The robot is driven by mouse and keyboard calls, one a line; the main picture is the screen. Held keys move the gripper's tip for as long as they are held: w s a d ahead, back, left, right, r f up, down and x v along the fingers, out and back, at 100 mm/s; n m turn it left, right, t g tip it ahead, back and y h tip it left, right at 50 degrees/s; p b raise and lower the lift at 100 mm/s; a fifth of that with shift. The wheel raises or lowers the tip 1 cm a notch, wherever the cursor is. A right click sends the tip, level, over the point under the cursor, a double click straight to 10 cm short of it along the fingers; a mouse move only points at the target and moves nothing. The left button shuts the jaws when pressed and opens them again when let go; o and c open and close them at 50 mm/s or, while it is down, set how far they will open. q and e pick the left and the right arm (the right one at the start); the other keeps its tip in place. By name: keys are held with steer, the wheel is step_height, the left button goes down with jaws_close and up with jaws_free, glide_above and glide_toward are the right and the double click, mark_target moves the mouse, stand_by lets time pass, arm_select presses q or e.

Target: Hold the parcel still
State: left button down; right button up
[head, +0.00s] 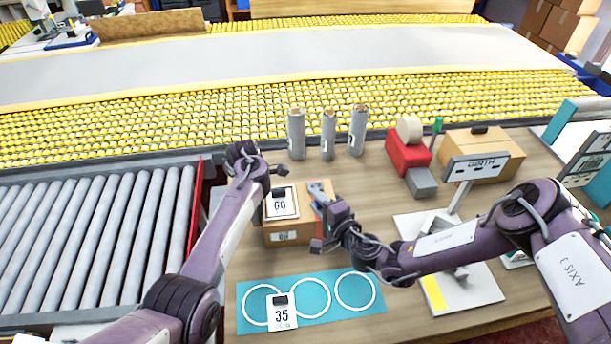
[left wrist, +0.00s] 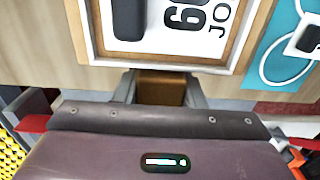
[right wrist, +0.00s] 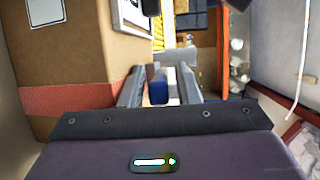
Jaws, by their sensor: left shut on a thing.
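My left gripper (head: 278,169) is at the parcel's far edge, shut on brown material (left wrist: 161,88) that looks like part of the parcel; the contact is partly hidden.
A teal mat (head: 240,320) with white rings and a "35" card lies in front. Grey cylinders (head: 328,135) stand behind. A roller conveyor (head: 90,235) is at left.

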steer(key=shift+s+d+f, duration=0.1)
steer(key=shift+d+f, duration=0.05)
steer(key=shift+f, duration=0.1)
